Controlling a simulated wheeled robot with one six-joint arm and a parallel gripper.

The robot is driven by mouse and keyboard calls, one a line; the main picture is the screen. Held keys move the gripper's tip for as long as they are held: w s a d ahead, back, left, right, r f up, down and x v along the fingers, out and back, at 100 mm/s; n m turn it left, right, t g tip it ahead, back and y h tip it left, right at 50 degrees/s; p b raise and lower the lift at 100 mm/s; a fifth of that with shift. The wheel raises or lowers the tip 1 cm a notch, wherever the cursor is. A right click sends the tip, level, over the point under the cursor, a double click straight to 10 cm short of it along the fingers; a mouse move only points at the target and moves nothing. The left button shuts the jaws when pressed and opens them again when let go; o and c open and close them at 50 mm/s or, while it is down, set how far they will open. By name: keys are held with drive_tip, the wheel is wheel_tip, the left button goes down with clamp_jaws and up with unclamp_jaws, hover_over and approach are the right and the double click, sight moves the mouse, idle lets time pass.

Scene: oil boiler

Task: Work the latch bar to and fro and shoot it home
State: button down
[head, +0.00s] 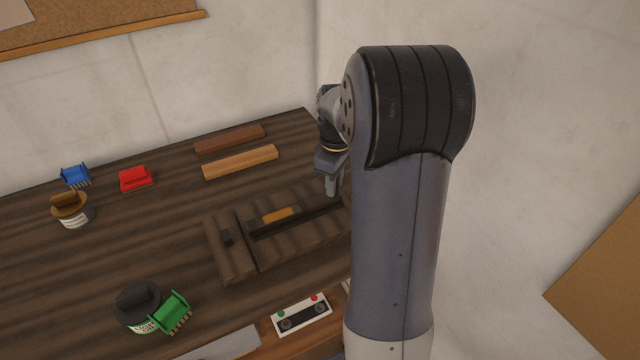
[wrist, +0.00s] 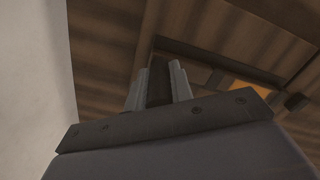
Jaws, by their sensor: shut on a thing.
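The latch stands on the dark bench as a brown wooden base (head: 290,250) with a long dark channel and an orange piece (head: 280,214) along it. A narrower wooden block (head: 232,262) with a small dark part stands to its left, across a thin gap. My gripper (head: 332,188) points down at the right end of the base. In the wrist view my gripper (wrist: 158,88) is shut on a dark upright piece (wrist: 158,80), seemingly the latch bar's handle. The orange piece (wrist: 250,94) shows to its right there. My arm hides the base's right end in the head view.
Two wooden bars (head: 240,162) lie behind the latch. A black-topped tin (head: 137,305), green clip (head: 170,313) and control panel (head: 302,314) are in front. A wall is close on the right.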

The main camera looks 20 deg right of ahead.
drive_tip(key=shift+d, duration=0.15)
drive_tip(key=c, duration=1.3)
unclamp_jaws()
drive_tip(key=shift+d, duration=0.1)
drive_tip(key=shift+o, duration=0.2)
wheel_tip(320, 180, up, 11)
drive_tip(key=shift+f, duration=0.1)
